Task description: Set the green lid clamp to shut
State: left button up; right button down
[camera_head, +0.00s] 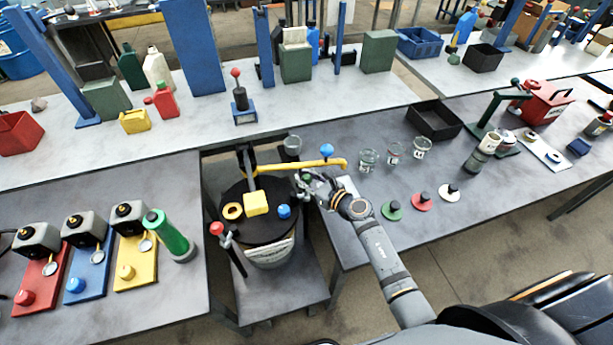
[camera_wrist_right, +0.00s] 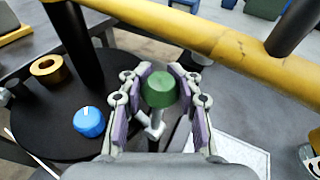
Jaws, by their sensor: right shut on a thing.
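The green knob of the lid clamp (camera_wrist_right: 160,89) is between the purple-padded fingers of my right gripper (camera_wrist_right: 158,100) in the wrist view. A pale metal part of the clamp (camera_wrist_right: 155,130) shows below the knob. In the head view my right gripper (camera_head: 308,182) is at the right rim of the drum (camera_head: 270,258), just below the yellow bar, and hides most of the clamp. The gripper is shut on the green knob. I cannot tell the clamp's exact lever angle. My left gripper is not in view.
The black drum lid (camera_head: 262,228) carries a yellow block (camera_head: 256,203), a brass ring (camera_head: 232,211) and a blue knob (camera_head: 284,211). A red-knobbed clamp (camera_head: 217,229) stands at the drum's left. The yellow bar (camera_head: 285,167) crosses close above my right gripper. Glass jars (camera_head: 368,160) stand right.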

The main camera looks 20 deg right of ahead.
jog(key=shift+s+a+f, duration=0.1)
jog(key=shift+s+f, duration=0.15)
jog(key=shift+f, duration=0.2)
jog(key=c, duration=1.2)
grip_release()
jog(key=shift+s, duration=0.1)
jog(key=shift+o, duration=1.4)
jog(key=shift+s+r, duration=0.25)
jog(key=shift+r, duration=0.15)
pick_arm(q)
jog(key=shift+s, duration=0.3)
pick_arm(e)
jog(key=shift+w, duration=0.1)
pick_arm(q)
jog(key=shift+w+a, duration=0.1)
pick_arm(e)
jog(key=shift+w, duration=0.1)
jog(key=shift+s+d, duration=0.3)
jog(key=v, duration=1.1)
jog(key=shift+s+r, duration=0.2)
jog(key=shift+a, duration=0.1)
